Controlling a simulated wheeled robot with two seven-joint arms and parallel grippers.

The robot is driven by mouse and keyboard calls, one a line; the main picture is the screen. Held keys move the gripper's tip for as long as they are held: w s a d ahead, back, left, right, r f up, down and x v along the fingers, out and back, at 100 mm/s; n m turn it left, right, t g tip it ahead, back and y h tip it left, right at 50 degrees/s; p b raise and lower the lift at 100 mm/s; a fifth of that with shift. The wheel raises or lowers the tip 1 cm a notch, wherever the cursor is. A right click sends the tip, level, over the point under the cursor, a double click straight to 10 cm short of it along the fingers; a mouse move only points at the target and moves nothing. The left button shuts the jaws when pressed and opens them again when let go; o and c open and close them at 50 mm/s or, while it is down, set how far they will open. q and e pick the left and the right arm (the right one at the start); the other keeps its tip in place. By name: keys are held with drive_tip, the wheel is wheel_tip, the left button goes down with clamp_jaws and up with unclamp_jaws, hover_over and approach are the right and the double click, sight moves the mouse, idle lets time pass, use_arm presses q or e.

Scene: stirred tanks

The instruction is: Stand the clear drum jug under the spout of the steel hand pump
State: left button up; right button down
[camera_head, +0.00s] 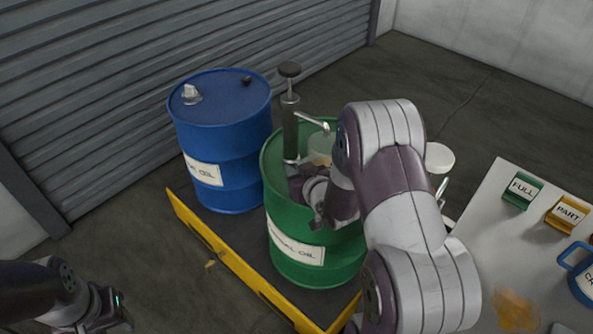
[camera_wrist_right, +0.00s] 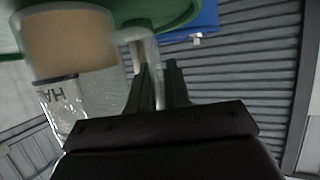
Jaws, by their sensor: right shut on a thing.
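The steel hand pump (camera_head: 291,125) stands upright on the green drum (camera_head: 297,262), its spout (camera_head: 313,122) pointing right. The clear drum jug (camera_head: 320,146), with tan contents, shows partly just below the spout tip; my right arm hides the rest. In the right wrist view, upside down, the jug (camera_wrist_right: 75,45) is close, beside the green drum top; whether it touches is unclear. My right gripper (camera_wrist_right: 158,70) is shut on the jug's pale handle, at the drum in the head view. My left gripper (camera_head: 122,312) is low at the left, away from the drums; its jaws are unclear.
A blue drum (camera_head: 222,140) stands left of the green one. A yellow barrier (camera_head: 225,255) runs in front of both. A pale table (camera_head: 480,232) at right bears a green FULL block (camera_head: 522,190), a yellow PART block (camera_head: 567,214) and a blue mug (camera_head: 577,272).

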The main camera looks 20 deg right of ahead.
drive_tip(key=shift+f, duration=0.25)
drive_tip(key=c, duration=1)
unclamp_jaws()
drive_tip(key=v, duration=0.7)
drive_tip(key=shift+s+p, duration=0.25)
drive_tip(key=shift+p, duration=0.15)
drive_tip(key=shift+r, duration=0.15)
